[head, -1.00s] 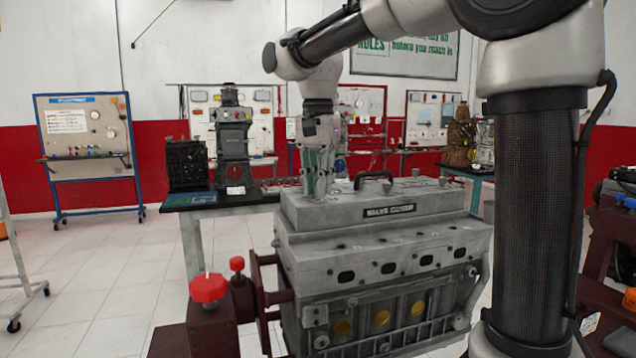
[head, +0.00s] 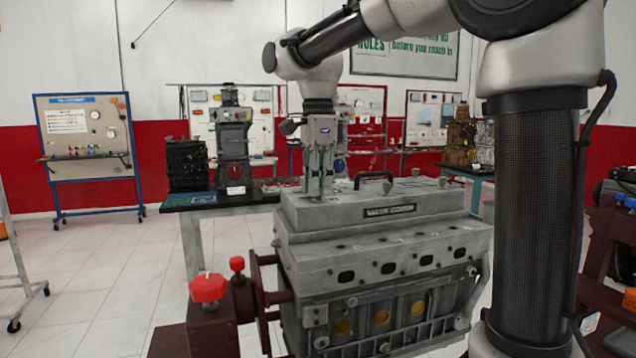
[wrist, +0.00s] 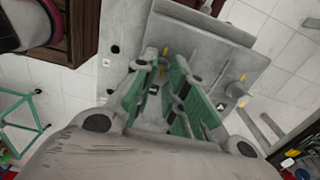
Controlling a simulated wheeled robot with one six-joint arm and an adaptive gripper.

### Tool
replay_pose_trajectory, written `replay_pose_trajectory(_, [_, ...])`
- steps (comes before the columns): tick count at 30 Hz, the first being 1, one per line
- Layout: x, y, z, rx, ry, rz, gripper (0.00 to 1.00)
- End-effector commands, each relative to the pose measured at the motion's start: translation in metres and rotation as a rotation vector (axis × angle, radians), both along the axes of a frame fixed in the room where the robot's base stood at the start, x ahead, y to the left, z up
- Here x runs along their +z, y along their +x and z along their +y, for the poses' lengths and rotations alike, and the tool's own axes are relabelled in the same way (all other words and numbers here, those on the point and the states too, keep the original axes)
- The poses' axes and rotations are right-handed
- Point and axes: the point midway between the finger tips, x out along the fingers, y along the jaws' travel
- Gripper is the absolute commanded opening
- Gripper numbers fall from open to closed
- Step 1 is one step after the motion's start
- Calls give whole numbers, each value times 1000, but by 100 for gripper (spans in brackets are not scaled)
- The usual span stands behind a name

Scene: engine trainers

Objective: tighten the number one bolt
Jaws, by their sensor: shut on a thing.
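The engine's grey valve cover (head: 345,209) carries a black label plate and a dark handle (head: 374,178). My gripper (head: 319,192) points straight down at the left end of the cover's top, with its fingertips low against it. In the wrist view, my gripper (wrist: 166,78) has its green-padded fingers drawn together near a small yellow mark (wrist: 164,52). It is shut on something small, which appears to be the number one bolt. The bolt itself is mostly hidden by the fingers, and its number cannot be read. Other bolt heads (head: 415,172) show toward the cover's right end.
The engine block (head: 385,311) sits on a dark red stand with a red knob (head: 208,288) at front left. A table (head: 205,200) with engine parts stands behind. Tiled floor is open at left.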

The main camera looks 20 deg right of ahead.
Motion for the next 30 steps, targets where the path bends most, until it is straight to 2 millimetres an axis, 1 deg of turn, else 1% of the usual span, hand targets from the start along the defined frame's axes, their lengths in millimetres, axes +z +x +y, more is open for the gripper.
replay_pose_trajectory(17, [0, 0, 0, -29, 0, 1, 0])
replay_pose_trajectory(18, [0, 0, 0, -29, 0, 1, 21])
replay_pose_trajectory(21, [0, 0, 0, -29, 0, 0, 38])
replay_pose_trajectory(30, [1, 0, 0, -29, 0, 0, 38])
